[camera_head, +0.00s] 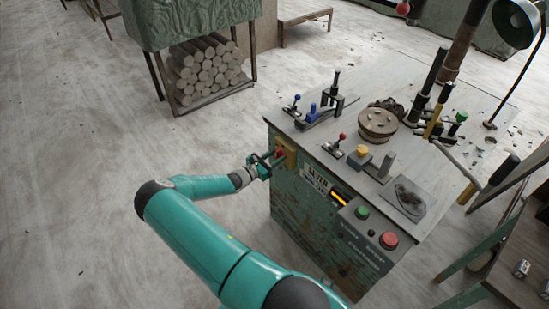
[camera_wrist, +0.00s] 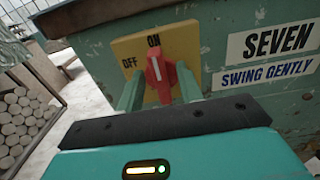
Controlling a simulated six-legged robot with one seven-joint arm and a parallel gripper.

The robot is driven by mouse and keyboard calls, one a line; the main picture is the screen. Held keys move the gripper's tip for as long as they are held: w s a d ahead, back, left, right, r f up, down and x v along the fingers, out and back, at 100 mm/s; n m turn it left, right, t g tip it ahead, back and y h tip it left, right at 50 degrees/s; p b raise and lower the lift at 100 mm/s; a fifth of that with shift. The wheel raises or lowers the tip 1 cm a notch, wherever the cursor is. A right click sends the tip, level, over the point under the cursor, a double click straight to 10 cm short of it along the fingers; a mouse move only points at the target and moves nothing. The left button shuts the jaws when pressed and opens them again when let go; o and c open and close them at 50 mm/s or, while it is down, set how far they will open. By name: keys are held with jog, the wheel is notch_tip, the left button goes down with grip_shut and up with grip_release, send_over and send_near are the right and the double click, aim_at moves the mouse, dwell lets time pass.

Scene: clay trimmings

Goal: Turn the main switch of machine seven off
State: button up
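The main switch (camera_wrist: 161,75) is a red knob with a white line on a yellow plate (camera_wrist: 190,42). The plate reads ON at the top and OFF at the upper left. The white line points up, near ON. The switch also shows in the head view (camera_head: 279,154) on the machine's left corner. Machine seven (camera_head: 308,225) is a worn green cabinet labelled SEVEN. My gripper (camera_wrist: 159,88) is open, with one finger on each side of the red knob. Gaps show between fingers and knob. It also shows in the head view (camera_head: 264,165).
A green button (camera_head: 362,212) and a red button (camera_head: 389,240) are on the front panel. A rack of clay rolls (camera_head: 205,72) stands behind. Floor at left is clear.

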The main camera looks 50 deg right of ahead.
jog(key=shift+c, duration=0.3)
grip_shut()
jog(key=shift+n, duration=0.5)
jog(key=n, duration=1.1)
jog(key=w+f+n, duration=0.1)
jog(key=n, duration=0.4)
jog(key=shift+f+n, duration=0.1)
jog(key=shift+n, duration=0.3)
